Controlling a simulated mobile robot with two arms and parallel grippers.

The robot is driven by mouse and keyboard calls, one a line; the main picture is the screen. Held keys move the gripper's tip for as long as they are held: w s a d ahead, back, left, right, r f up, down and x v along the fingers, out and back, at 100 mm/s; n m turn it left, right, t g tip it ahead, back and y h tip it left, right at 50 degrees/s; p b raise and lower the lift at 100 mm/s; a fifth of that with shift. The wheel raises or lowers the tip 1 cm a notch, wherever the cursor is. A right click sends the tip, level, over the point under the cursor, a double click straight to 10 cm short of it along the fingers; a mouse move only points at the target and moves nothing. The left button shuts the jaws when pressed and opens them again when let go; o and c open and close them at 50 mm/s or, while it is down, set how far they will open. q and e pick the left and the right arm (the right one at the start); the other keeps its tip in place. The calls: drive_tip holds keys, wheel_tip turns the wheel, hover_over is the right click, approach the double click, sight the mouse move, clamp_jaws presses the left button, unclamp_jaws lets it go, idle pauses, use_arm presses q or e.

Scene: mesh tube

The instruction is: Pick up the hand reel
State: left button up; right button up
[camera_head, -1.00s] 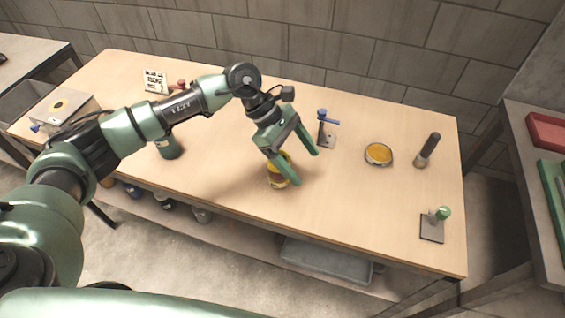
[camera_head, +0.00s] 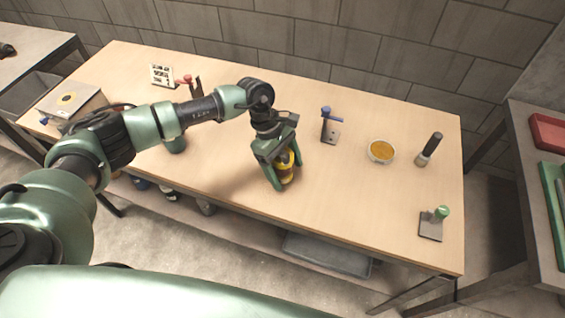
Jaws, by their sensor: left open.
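The hand reel, which I take to be the small yellow and dark object (camera_head: 286,160), stands on the wooden table near its middle. My left gripper (camera_head: 288,178) points down over it, open, with one finger on each side. The fingers hide part of the reel, and I cannot tell whether they touch it. My right gripper is not in view.
Right of the gripper on the table (camera_head: 350,205) are a blue-handled stand (camera_head: 329,125), a round orange-filled dish (camera_head: 381,151), a dark-handled tool (camera_head: 429,149) and a green-knobbed piece (camera_head: 432,222). A green cylinder (camera_head: 175,143) stands left.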

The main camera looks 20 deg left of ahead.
use_arm(q)
drive_tip(key=c, duration=1.6)
